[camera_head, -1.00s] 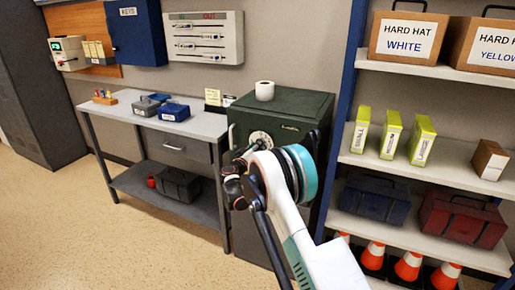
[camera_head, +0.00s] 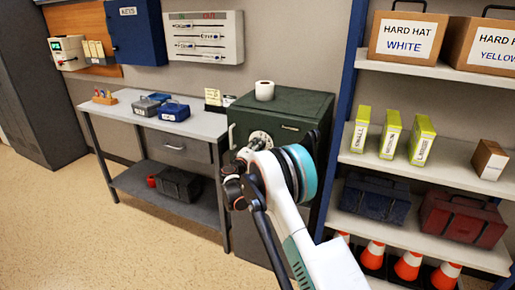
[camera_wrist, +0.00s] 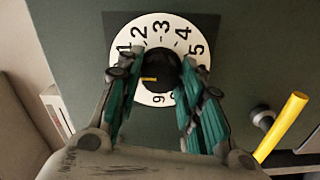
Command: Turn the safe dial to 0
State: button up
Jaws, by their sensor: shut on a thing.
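The safe (camera_head: 285,107) is a dark green cabinet, with its white dial (camera_head: 262,135) partly hidden by my arm in the head view. In the wrist view the dial (camera_wrist: 162,27) is a white ring with black numbers, 1 to 5 showing along the top. Its black knob (camera_wrist: 160,67) carries a yellow mark (camera_wrist: 148,79) pointing left. My gripper (camera_wrist: 157,82) has its two teal-padded fingers either side of the knob, shut on it. The left finger covers the ring where the mark points, so the number there is hidden.
A yellow-gripped handle (camera_wrist: 285,128) sticks out right of the dial in the wrist view. A paper roll (camera_head: 264,90) stands on the safe. A grey table (camera_head: 190,122) is at left, and shelves (camera_head: 440,157) with boxes and cones (camera_head: 408,265) are close at right.

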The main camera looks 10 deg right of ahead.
dwell(0.5)
jog(key=o, duration=1.1)
jog(key=shift+c, duration=0.2)
jog(key=shift+a, duration=0.1)
jog(key=v, duration=1.2)
